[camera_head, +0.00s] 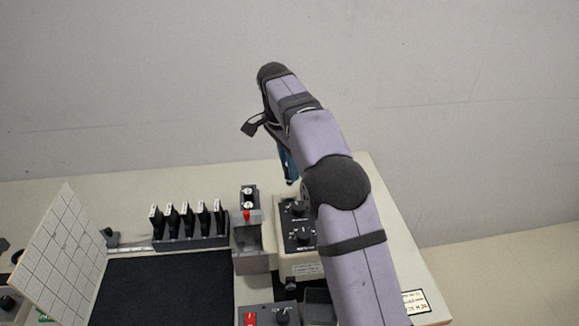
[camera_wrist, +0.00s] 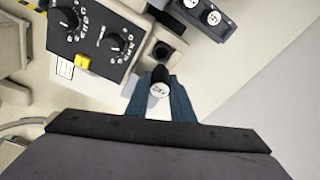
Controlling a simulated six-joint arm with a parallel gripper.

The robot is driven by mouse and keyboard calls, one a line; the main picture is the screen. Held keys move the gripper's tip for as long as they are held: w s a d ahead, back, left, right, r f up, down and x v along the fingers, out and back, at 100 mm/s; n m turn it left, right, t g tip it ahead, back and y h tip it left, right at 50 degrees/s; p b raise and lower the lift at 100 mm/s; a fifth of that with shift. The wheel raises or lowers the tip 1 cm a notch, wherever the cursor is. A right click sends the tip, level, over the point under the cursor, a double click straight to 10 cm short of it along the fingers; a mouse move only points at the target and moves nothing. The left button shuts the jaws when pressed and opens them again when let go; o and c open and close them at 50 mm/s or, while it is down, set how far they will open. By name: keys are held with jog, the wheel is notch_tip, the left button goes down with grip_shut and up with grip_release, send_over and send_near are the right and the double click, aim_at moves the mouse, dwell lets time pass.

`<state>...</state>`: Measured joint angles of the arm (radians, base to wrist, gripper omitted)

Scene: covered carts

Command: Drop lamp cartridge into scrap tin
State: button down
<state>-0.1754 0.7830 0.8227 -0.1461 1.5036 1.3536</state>
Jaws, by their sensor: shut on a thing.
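My gripper (camera_wrist: 160,103) is shut on the lamp cartridge (camera_wrist: 160,91), a dark piece with a round white end marked like "24V", held between the blue fingers. In the head view my gripper (camera_head: 289,168) hangs above the back of the cart, behind the knob panel; the cartridge is not clear there. A dark, open-topped box (camera_head: 320,304) at the front, partly hidden by my arm, may be the scrap tin; I cannot tell for sure.
The beige panel with black knobs (camera_head: 298,228) stands below my gripper. A black mat (camera_head: 165,287) lies clear beside a tilted white grid board (camera_head: 52,252).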

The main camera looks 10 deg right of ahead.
jog(key=shift+s+d+r, duration=0.25)
jog(key=shift+s+r, duration=0.1)
jog(key=shift+s, duration=0.15)
jog(key=s+d+n, duration=0.1)
jog(key=s+n, duration=0.1)
jog(key=s, duration=0.3)
jog(key=s+d+n, duration=0.2)
jog(key=s, duration=0.4)
jog(key=s+d+n, duration=0.1)
jog(key=s, duration=0.5)
jog(key=shift+d+r+n+y, duration=0.15)
jog(key=shift+r+n+y, duration=0.25)
jog(key=s+d+f+m+b, duration=0.1)
jog(key=s+f+m+b, duration=0.2)
jog(key=s+f+m, duration=0.3)
jog(key=shift+s+f+h, duration=0.4)
jog(key=shift+s+f, duration=0.4)
jog(key=shift+s, duration=1.2)
notch_tip(320, 180, down, 6)
jog(key=b, duration=0.5)
